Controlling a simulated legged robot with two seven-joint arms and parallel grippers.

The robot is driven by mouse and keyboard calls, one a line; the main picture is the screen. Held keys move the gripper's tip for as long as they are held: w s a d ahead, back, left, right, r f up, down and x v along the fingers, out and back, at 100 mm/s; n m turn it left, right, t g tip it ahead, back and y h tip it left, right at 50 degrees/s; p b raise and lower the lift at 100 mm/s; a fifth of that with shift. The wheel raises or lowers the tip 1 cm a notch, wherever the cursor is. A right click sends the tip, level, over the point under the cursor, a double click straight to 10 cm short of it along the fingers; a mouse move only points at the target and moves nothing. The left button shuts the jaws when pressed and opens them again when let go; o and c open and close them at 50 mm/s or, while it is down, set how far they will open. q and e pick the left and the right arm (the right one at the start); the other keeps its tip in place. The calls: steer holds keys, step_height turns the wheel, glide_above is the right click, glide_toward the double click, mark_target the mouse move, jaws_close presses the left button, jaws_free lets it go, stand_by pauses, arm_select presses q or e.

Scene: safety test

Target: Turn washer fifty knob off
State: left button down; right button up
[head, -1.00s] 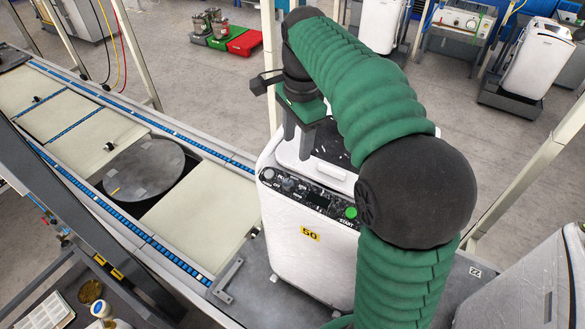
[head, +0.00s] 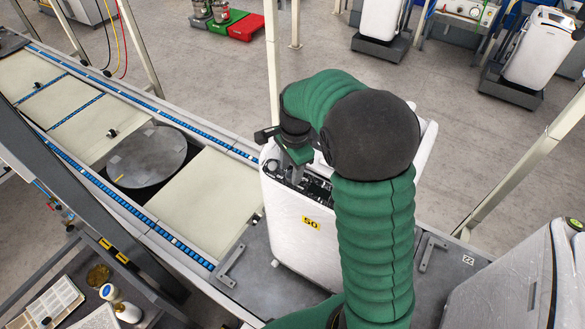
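My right gripper (head: 296,176) points down at the left part of this panel, where a knob showed earlier. The knob is hidden behind the gripper now. I cannot tell whether the fingers touch it or how far apart they are. My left gripper is not in view.
The conveyor (head: 200,195) with pale panels and a dark round turntable (head: 147,156) lies to the left. Another white machine (head: 505,280) stands at the lower right. A slanted pale post (head: 515,165) rises at the right.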

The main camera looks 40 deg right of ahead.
steer(key=shift+s+d+f, duration=0.1)
steer(key=shift+s+d, duration=0.2)
steer(key=shift+s, duration=0.2)
steer(key=shift+c, duration=1.1)
steer(key=shift+s+a, duration=0.1)
steer(key=shift+a, duration=0.15)
steer(key=shift+c, duration=1.2)
steer(key=shift+a, duration=0.25)
steer(key=shift+c, duration=1.2)
steer(key=shift+w+a, duration=0.25)
jaws_close()
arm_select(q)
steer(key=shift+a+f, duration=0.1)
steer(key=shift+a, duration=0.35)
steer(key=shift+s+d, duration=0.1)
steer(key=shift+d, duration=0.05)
arm_select(e)
steer(key=shift+d, duration=0.1)
